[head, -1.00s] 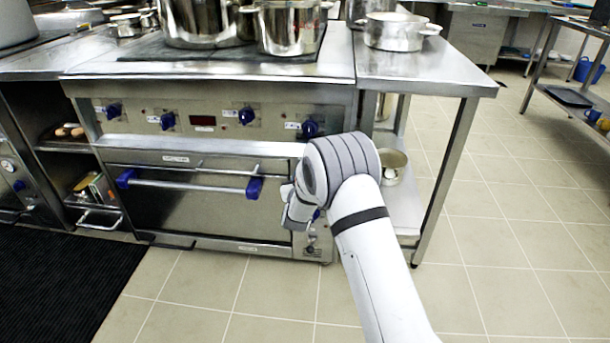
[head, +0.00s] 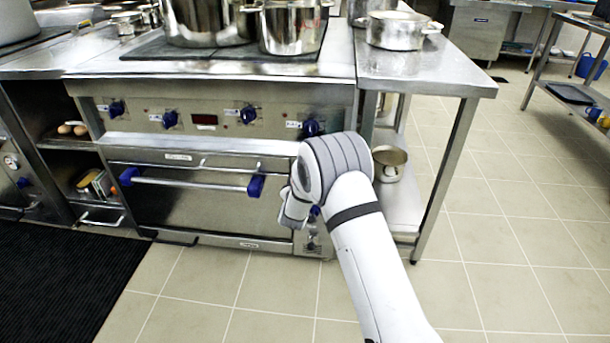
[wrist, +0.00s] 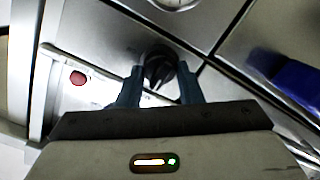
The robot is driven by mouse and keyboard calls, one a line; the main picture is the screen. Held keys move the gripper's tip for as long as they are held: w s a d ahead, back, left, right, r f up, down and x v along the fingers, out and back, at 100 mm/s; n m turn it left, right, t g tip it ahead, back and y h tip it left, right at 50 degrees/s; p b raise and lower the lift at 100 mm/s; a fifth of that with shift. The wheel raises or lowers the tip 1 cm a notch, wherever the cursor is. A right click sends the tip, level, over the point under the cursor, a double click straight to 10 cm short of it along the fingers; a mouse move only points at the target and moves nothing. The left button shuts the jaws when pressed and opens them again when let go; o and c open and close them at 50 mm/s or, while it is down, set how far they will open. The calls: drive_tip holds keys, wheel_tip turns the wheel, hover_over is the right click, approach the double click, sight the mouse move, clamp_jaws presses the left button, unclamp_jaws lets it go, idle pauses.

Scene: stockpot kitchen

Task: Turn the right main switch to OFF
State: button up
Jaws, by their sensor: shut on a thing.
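A dark switch knob (wrist: 157,66) sits on a pale panel in the wrist view. The two fingers of my gripper (wrist: 160,82) stand on either side of it and are shut on it. The knob's pointer direction and any ON or OFF lettering are too blurred to read. In the head view my wrist hides the gripper and most of the narrow panel (head: 313,243) at the right of the oven door, so I cannot see the held knob there.
A red lamp (wrist: 78,78) is left of the knob. A blue handle end (wrist: 292,78) is to the right. The oven door (head: 190,205) has a long bar handle. Blue knobs (head: 248,115) line the stove front. Pots (head: 290,28) stand on top. The tiled floor (head: 500,260) is clear at right.

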drive_tip(key=o, duration=1)
drive_tip(key=shift+c, duration=0.2)
drive_tip(key=s+p, duration=0.2)
drive_tip(key=s, duration=0.5)
drive_tip(key=shift+s+a+r, duration=0.15)
drive_tip(key=shift+s+r, duration=0.2)
drive_tip(key=shift+r, duration=0.05)
